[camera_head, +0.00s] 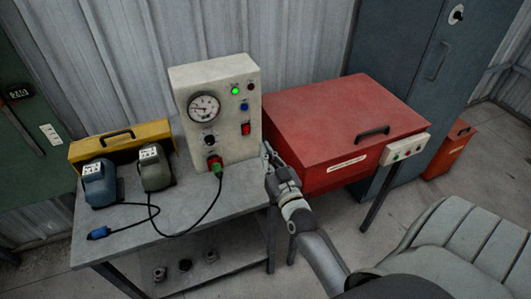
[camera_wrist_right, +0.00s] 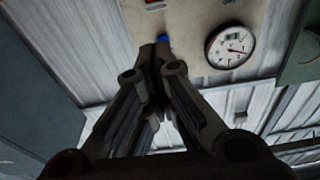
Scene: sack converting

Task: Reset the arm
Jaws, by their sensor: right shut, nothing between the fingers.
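My right arm comes in from the lower right in the head view. Its gripper (camera_head: 268,152) is at the right edge of the cream control box (camera_head: 220,140), between the box and the red case. In the right wrist view the gripper (camera_wrist_right: 155,50) is shut and empty, its fingers together in front of the box face. The box has a round gauge (camera_head: 204,107), a lit green lamp (camera_head: 235,91), a black knob, a red switch (camera_head: 245,129) and a green plug (camera_head: 215,165) with a black cable. I cannot tell whether the gripper touches the box. My left gripper is not in view.
The grey table (camera_head: 150,223) holds a yellow case (camera_head: 122,142), two socket units (camera_head: 100,184) and a blue plug (camera_head: 98,233) on a cable. A red lidded case (camera_head: 330,125) stands right of the box. A grey slatted seat (camera_head: 455,240) is at the lower right.

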